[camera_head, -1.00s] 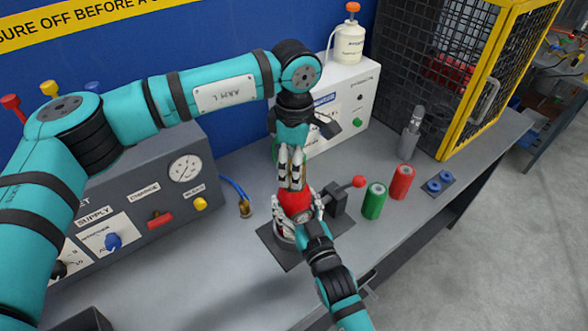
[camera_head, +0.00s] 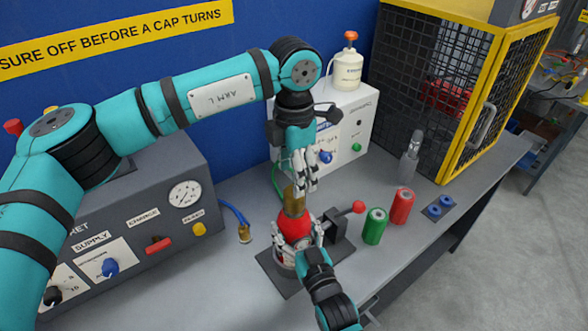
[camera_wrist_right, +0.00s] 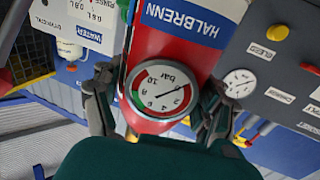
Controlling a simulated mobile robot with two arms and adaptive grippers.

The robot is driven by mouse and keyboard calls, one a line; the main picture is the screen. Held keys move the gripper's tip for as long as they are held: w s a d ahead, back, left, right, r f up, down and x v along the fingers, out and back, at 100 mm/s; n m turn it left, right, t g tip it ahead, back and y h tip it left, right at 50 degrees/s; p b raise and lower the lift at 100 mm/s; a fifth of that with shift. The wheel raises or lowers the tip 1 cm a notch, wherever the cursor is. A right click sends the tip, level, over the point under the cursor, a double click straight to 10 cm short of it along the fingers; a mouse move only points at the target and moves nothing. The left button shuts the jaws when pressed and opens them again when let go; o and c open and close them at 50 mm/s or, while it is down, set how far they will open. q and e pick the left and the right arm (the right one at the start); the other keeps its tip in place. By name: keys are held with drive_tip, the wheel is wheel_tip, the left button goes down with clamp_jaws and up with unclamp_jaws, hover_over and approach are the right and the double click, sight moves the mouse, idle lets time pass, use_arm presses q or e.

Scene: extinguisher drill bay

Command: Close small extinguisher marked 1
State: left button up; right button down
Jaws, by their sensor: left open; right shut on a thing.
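A small red extinguisher (camera_head: 295,225) stands upright in a clamp on a dark base plate (camera_head: 272,270). A brass-coloured cap (camera_head: 293,202) sits on its top. In the right wrist view the red body (camera_wrist_right: 205,58) carries a blue HALBRENN label and a round pressure gauge (camera_wrist_right: 161,90). No number 1 is readable. My left gripper (camera_head: 306,184) is open and empty, pointing down just above the brass cap. My right gripper (camera_head: 298,240) is shut on the extinguisher body from the front; its fingers (camera_wrist_right: 158,108) show on both sides of it.
A clamp lever with a red knob (camera_head: 358,206) is right of the extinguisher. Green (camera_head: 375,226) and red (camera_head: 402,206) cylinders stand further right, near blue rings (camera_head: 440,206). A grey panel (camera_head: 150,215) is left, a white box (camera_head: 350,125) behind, a yellow-framed cage (camera_head: 480,100) back right.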

use_arm(q)
drive_tip(key=shift+r+n, duration=0.25)
drive_tip(key=shift+n, duration=0.35)
drive_tip(key=shift+f, duration=0.1)
wheel_tip(320, 180, down, 8)
drive_tip(key=shift+c, duration=0.3)
drive_tip(key=c, duration=1.1)
drive_tip(key=o, duration=1.3)
drive_tip(key=shift+o, duration=0.2)
